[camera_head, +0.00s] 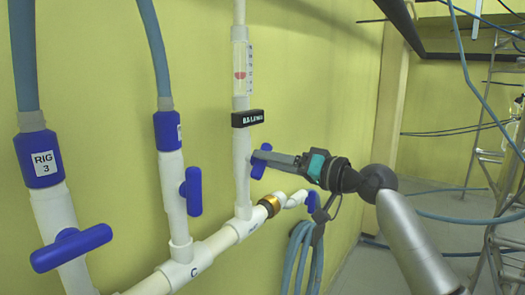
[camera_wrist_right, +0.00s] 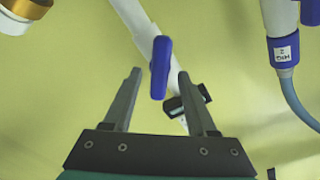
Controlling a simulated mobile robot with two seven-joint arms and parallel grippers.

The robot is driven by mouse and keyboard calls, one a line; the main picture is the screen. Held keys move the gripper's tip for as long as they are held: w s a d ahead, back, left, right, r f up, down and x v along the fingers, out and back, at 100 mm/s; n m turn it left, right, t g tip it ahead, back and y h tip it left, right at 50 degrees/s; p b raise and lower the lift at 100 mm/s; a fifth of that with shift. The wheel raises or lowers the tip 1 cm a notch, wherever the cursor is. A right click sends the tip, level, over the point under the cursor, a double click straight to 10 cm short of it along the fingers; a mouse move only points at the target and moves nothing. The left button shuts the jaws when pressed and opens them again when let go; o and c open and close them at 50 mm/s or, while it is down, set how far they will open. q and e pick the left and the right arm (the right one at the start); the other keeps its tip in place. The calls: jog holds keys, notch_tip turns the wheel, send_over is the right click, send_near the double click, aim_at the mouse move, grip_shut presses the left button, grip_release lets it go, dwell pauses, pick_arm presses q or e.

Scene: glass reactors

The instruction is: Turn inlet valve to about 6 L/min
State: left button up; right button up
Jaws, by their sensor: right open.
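The blue inlet valve handle (camera_head: 258,169) is on the white vertical pipe below the flow meter (camera_head: 241,70), whose clear tube holds a red float (camera_head: 240,76). A black display (camera_head: 247,118) under the tube has white digits too small to read surely. My right gripper (camera_head: 256,155) reaches in from the right, its fingers overlapping the handle. In the right wrist view, the handle (camera_wrist_right: 160,68) shows between the two open fingertips (camera_wrist_right: 158,76), with a gap on each side. I cannot tell how deep it sits between them. My left gripper is not in view.
Two other blue valve handles, one upright (camera_head: 193,191) and one crosswise (camera_head: 70,247), are on pipes to the left. A brass fitting (camera_head: 269,205) and a small blue valve (camera_head: 312,201) are below my gripper. Coiled blue hose (camera_head: 300,255) hangs there. A ladder (camera_head: 484,200) stands far right.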

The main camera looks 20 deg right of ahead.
jog(key=shift+x, duration=1.25)
jog(key=shift+c, duration=0.3)
grip_shut()
